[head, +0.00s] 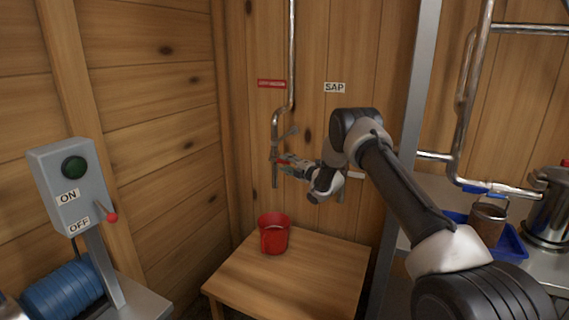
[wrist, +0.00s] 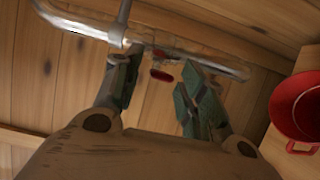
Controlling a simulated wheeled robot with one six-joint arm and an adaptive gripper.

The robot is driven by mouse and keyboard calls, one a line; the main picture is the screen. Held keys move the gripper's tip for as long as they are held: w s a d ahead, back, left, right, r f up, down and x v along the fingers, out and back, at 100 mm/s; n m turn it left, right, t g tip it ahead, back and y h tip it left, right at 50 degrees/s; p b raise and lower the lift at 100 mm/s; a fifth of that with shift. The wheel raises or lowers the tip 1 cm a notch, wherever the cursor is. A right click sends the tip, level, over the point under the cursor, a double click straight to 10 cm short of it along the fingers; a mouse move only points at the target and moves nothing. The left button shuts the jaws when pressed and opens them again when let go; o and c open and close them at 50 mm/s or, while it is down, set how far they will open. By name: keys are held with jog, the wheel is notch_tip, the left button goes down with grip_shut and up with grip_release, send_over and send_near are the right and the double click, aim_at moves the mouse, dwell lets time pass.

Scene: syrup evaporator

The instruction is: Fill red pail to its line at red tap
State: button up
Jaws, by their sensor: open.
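The red pail (head: 274,236) stands upright on a small wooden table, below and close to the tap. Its inside level and fill line cannot be made out. It also shows at the right edge of the wrist view (wrist: 301,104). The metal tap pipe (head: 275,176) comes down the wall beside a red label (head: 271,83). My gripper (head: 284,161) is at the tap, above the pail. In the wrist view my gripper (wrist: 160,68) has its fingers apart, with a small red piece (wrist: 162,75) and the tap pipe (wrist: 190,62) showing beyond and between them. Contact cannot be told.
The wooden table (head: 300,285) is bare around the pail. A SAP label (head: 334,87) is on the wall. A grey ON/OFF box (head: 70,185) with a red-knobbed lever stands at left. A metal post (head: 408,130) and a bench with a blue tray (head: 512,240) are at right.

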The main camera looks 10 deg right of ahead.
aim_at(279, 161)
jog(key=shift+x, duration=1.1)
grip_shut()
